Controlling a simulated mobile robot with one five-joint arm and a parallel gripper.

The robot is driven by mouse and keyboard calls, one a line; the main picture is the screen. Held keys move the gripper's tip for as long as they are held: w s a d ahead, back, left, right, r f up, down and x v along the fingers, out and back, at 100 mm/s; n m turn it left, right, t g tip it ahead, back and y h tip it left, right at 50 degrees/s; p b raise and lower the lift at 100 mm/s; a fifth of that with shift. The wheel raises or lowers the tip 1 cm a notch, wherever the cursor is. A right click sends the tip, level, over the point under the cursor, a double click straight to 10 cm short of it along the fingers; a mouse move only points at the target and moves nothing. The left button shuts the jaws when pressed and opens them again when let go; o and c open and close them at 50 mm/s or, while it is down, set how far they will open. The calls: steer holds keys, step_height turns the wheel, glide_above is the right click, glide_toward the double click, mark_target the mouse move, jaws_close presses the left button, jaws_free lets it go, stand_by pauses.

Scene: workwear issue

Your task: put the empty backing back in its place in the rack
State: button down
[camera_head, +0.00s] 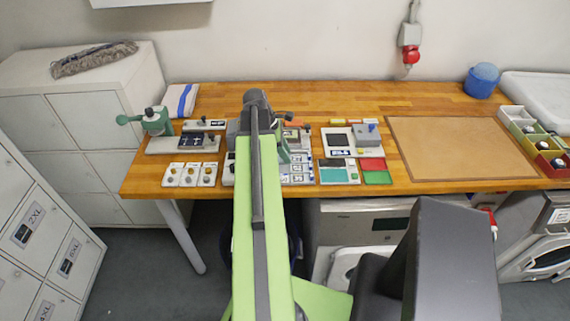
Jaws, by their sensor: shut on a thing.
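My gripper (284,148) is over the worktable, a little left of its middle. My own green and dark grey arm covers much of it. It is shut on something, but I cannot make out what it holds. The empty backing cannot be told apart in this view. A white rack-like unit with blue-marked slots (298,174) lies just right of my arm, below the gripper in the picture. Its left part is hidden behind the arm. I cannot tell whether the gripper touches it.
The wooden table (300,95) also carries a green press (155,121), three white cards (190,175), a white device with a dark screen (340,140), a teal tray (336,176), a red tray (373,164) and a green tray (377,178). A brown mat (460,148) lies clear at right.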

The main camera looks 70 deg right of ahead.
mark_target(285, 169)
steer(key=shift+f+b, duration=2.55)
steer(key=c, duration=1.2)
jaws_free()
steer(key=shift+a, duration=0.1)
steer(key=shift+o, duration=0.2)
steer(key=shift+r, duration=0.1)
steer(key=shift+r+p, duration=0.35)
steer(key=shift+p, duration=0.15)
steer(key=p+v, duration=1.1)
steer(key=v, duration=0.1)
steer(key=shift+r, duration=0.15)
